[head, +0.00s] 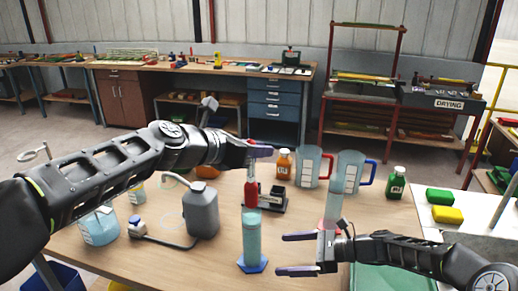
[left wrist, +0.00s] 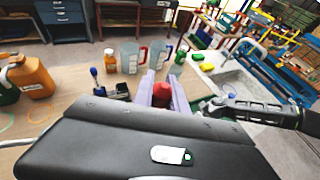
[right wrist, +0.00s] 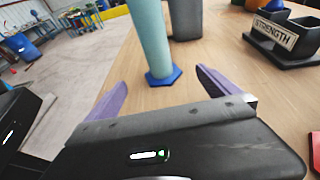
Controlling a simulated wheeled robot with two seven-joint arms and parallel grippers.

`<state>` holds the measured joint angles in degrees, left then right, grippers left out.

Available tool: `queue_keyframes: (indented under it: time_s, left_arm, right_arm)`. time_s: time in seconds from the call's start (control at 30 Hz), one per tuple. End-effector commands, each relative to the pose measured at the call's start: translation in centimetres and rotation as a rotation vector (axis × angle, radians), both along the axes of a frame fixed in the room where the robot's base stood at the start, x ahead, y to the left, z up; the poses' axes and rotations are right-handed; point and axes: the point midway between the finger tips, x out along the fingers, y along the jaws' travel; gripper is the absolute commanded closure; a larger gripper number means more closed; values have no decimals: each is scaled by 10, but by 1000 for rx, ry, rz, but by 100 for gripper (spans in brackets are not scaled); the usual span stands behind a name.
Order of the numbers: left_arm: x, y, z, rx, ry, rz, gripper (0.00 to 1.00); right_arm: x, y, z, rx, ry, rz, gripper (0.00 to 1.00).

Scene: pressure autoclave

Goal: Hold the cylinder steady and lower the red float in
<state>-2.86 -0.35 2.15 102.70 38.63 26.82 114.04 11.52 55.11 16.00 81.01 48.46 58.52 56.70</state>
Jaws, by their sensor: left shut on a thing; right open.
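The teal cylinder (head: 252,232) stands upright on its blue hexagonal base (head: 252,265) on the wooden table. The red float (head: 251,194) is upright directly above it, its lower end at the cylinder's mouth; I cannot tell whether it is inside. My left gripper (head: 260,150) is shut on the float's upper part; the left wrist view shows the red float (left wrist: 162,94) between the purple fingers. My right gripper (head: 298,254) is open and empty, right of the cylinder's lower part. In the right wrist view, the cylinder (right wrist: 149,38) stands just beyond the open fingers, apart from them.
A grey container (head: 203,212) stands left of the cylinder. A black holder (head: 274,198) labelled "STRENGTH" is close behind it. An orange bottle (head: 283,164), clear jugs (head: 307,168) and a green bottle (head: 396,182) stand farther back.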

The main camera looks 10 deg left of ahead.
Motion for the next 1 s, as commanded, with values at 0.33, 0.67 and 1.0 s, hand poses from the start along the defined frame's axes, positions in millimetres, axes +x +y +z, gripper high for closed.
queue_keyframes:
  time_s: [0.33, 0.67, 1.0]
  left_arm:
    - [0, 0, 0, 0, 0, 0, 100]
    - [0, 0, 0, 0, 0, 0, 100]
    - [0, 0, 0, 0, 0, 0, 100]
  right_arm:
    - [-1, 35, -11, 1, 2, 2, 0]
    - [0, 79, -24, 1, -1, 1, 0]
    - [0, 93, -28, 0, -1, -1, 0]
